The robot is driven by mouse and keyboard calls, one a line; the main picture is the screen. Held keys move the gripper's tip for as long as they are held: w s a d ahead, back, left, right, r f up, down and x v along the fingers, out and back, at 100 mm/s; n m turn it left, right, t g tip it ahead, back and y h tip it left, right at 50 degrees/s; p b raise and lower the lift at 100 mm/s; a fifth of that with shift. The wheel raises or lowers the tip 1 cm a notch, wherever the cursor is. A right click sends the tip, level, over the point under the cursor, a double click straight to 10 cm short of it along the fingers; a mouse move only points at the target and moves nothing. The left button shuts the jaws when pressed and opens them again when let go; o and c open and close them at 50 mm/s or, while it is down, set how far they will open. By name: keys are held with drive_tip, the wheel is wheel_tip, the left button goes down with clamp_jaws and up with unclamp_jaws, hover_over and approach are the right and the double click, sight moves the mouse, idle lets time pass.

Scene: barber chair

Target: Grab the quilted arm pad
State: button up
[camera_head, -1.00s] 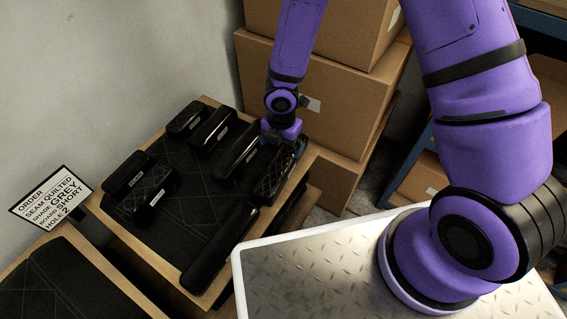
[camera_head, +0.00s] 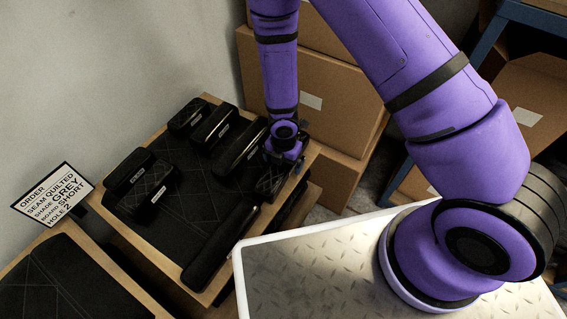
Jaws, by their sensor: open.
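Several dark arm pads lie on a black quilted mat (camera_head: 205,190) on a wooden bench. The pad at the right end (camera_head: 270,183) shows pale cross stitching and is partly hidden by my gripper (camera_head: 281,163). Another pad with cross stitching (camera_head: 157,190) lies at the front left, with a small label on it. My gripper is open, at the far end of the right-hand stitched pad and pointing down. I cannot tell whether its fingers touch or straddle the pad.
Other dark pads lie close by: one beside my gripper (camera_head: 240,148), two behind (camera_head: 213,129), one at left (camera_head: 130,171). A long black roll (camera_head: 218,252) lies in front. Cardboard boxes (camera_head: 325,75) stand behind.

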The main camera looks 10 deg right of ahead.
drive_tip(key=shift+f, duration=0.45)
drive_tip(key=c, duration=1.3)
